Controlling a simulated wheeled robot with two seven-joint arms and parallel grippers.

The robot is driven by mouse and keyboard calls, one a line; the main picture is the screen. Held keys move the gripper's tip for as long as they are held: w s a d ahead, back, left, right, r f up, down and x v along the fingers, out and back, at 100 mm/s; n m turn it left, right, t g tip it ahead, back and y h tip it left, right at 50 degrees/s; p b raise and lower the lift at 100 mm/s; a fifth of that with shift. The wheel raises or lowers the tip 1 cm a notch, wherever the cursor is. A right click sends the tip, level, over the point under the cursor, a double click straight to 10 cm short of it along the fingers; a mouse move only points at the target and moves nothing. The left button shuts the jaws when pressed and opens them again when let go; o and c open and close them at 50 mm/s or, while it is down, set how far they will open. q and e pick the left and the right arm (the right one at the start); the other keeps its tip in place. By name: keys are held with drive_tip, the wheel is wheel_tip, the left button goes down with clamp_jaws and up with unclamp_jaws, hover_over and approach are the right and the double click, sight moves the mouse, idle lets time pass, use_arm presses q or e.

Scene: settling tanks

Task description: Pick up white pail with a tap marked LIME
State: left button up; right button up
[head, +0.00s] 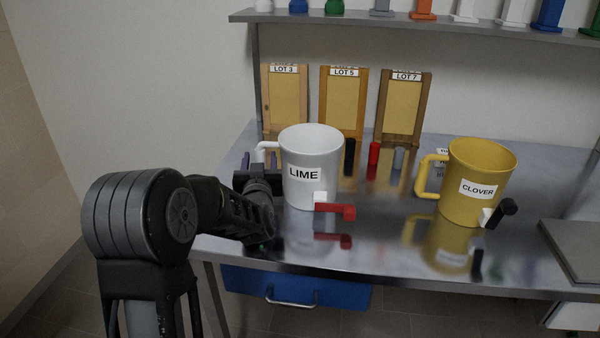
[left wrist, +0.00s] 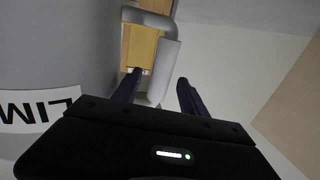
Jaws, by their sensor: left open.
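The white pail (head: 325,155) with a black-on-white LIME label (head: 304,174) stands upright on the metal table. Its red tap (head: 336,209) points right at the front, and its white handle (head: 266,150) is on the left. My left gripper (head: 259,164) is open at the handle, left of the pail. In the left wrist view the pail wall (left wrist: 60,50) fills the left side. The handle (left wrist: 165,68) shows between the two fingers of the left gripper (left wrist: 160,77), with a gap on the right. Whether a finger touches it cannot be told. My right gripper is not in view.
A yellow CLOVER pail (head: 477,180) with a black tap stands to the right on the table (head: 380,245). Small black, red and grey cylinders and wooden LOT boards (head: 343,98) stand behind. A shelf (head: 430,28) with coloured items runs above. A grey slab (head: 578,248) lies far right.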

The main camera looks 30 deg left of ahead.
use_arm(q)
drive_tip(key=x, duration=0.4)
drive_tip(key=shift+p, duration=0.3)
clamp_jaws()
idle(0.6)
idle(0.9)
